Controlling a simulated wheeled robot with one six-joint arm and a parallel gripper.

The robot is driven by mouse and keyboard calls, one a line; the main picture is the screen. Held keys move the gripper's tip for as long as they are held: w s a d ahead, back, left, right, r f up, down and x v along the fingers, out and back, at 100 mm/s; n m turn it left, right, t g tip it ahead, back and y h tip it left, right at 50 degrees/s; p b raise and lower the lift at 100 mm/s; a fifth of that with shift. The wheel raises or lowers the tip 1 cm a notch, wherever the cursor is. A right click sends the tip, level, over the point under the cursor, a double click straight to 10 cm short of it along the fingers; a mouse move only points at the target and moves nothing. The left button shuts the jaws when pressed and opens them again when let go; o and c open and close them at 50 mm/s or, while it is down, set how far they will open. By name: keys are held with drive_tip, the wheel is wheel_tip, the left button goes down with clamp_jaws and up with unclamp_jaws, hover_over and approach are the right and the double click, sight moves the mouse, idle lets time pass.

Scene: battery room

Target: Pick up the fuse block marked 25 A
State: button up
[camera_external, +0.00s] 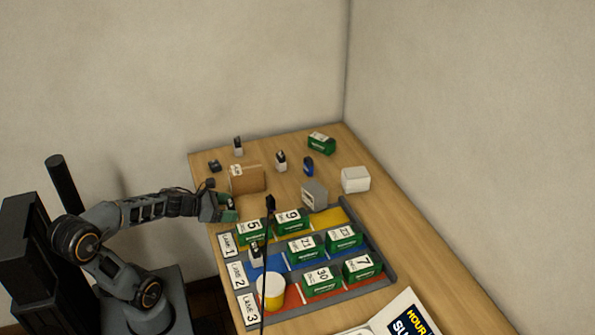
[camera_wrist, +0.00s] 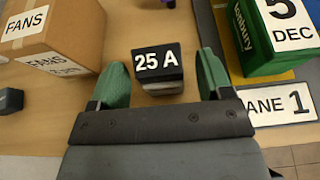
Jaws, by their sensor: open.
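The fuse block marked 25 A (camera_wrist: 158,64) is a small dark block with white lettering on top and a paler front. In the wrist view it sits on the wooden table, between and slightly ahead of the fingertips. My gripper (camera_wrist: 162,72) is open, with one green finger to each side of the block and visible gaps. In the external view my gripper (camera_external: 226,207) is low over the table's left edge, beside the cardboard box. The block is hard to make out there, largely hidden by my gripper.
A cardboard box marked FANS (camera_wrist: 62,30) stands left of the block. A green box marked 5 DEC (camera_wrist: 272,40) and the LANE 1 label (camera_wrist: 278,106) are close on the right. The lane tray (camera_external: 383,268) holds several green boxes. Other small blocks stand farther back.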

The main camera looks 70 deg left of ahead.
drive_tip(key=shift+b+x, duration=0.5)
drive_tip(key=shift+x, duration=1.05)
drive_tip(key=shift+c, duration=0.4)
drive_tip(key=c, duration=1)
drive_tip(key=shift+o, duration=0.2)
drive_tip(key=shift+r, duration=0.1)
